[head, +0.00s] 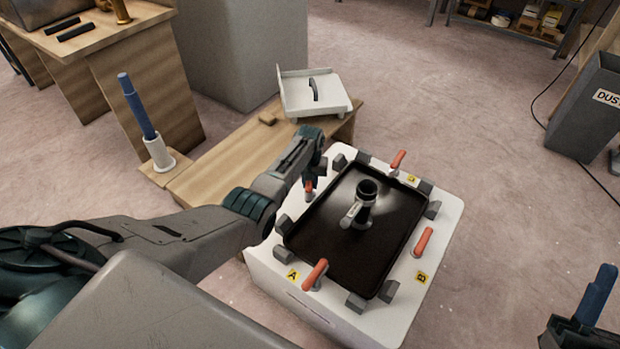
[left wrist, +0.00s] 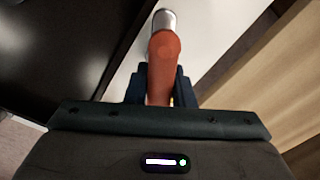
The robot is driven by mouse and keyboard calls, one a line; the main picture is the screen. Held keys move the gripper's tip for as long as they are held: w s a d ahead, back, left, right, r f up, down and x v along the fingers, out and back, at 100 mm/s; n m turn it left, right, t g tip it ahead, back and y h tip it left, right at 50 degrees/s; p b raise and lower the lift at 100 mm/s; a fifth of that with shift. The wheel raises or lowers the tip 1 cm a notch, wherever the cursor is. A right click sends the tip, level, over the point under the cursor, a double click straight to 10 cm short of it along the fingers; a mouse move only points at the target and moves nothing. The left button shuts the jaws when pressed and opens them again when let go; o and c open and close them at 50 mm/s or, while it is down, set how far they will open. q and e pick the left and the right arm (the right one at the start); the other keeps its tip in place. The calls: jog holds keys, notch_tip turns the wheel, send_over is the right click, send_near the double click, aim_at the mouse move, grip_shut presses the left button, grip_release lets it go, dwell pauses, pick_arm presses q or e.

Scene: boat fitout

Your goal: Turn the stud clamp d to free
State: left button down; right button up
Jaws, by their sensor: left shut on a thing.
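Stud clamp d has an orange handle (head: 309,188), seen at the back left edge of the white stand (head: 440,215); its own label is hidden. My left gripper (head: 316,166) is over this handle. In the left wrist view the orange handle (left wrist: 164,72) lies between the left fingers (left wrist: 160,88), which are shut on it, with a metallic end (left wrist: 164,20) beyond. The handle's turned position against the dark tray (head: 345,245) is hard to tell. My right gripper (head: 584,322) shows only partly at the bottom right, and its jaw state is unclear.
Other orange clamps stand by labels A (head: 315,275), B (head: 423,241) and C (head: 397,161). A black upright fitting (head: 366,200) stands in the tray. A wooden bench (head: 225,150) with a white tray (head: 315,95) is behind; a dustbin (head: 585,110) stands right.

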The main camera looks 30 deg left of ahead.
pick_arm(q)
jog(key=m+p, duration=0.1)
jog(key=m, duration=0.1)
jog(key=shift+r+m, duration=0.15)
jog(key=shift+m, duration=0.25)
jog(key=c, duration=2.2)
grip_release()
jog(key=m+p, duration=0.1)
jog(key=m, duration=0.3)
jog(key=c, duration=2)
grip_release()
jog(key=shift+m, duration=1.8)
pick_arm(e)
notch_tip(320, 180, down, 14)
jog(key=w+m+g+h, duration=0.2)
jog(key=g, duration=0.7)
jog(key=shift+w+g, duration=0.3)
jog(key=shift+w, duration=0.05)
pick_arm(q)
jog(key=shift+p, duration=0.3)
pick_arm(e)
jog(key=shift+a+f, duration=0.1)
jog(key=shift+f, duration=0.1)
pick_arm(q)
jog(key=o, duration=0.9)
